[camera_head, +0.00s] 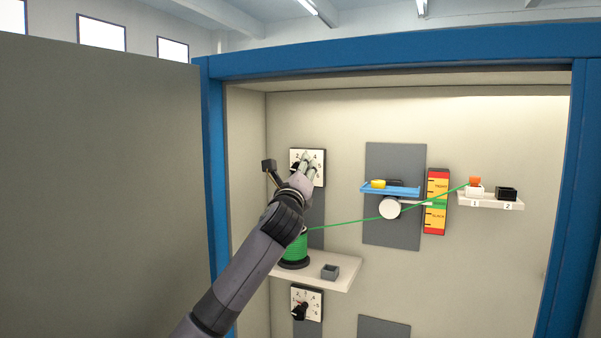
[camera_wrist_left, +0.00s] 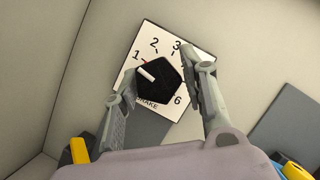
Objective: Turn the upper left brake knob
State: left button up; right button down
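The upper left brake knob is a black knob (camera_wrist_left: 162,82) on a white dial plate (camera_wrist_left: 150,48) numbered around its edge. Its white pointer mark points toward the 1, near a small red line. In the head view the same dial plate (camera_head: 320,156) is partly covered by my left gripper (camera_head: 309,162). In the left wrist view my left gripper (camera_wrist_left: 164,72) is open, with one finger on each side of the knob. I cannot tell whether either finger touches it. My right gripper is in neither view.
A green cable spool (camera_head: 294,252) and a grey box (camera_head: 330,271) stand on a shelf (camera_head: 343,278) below. A lower brake knob (camera_head: 299,311) sits beneath it. The green cable (camera_head: 345,221) runs right past a white roller (camera_head: 389,208) and a coloured gauge (camera_head: 437,186).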

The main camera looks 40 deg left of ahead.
pick_arm(q)
jog(key=shift+o, duration=1.3)
jog(key=v, duration=1.2)
jog(key=shift+f, duration=0.15)
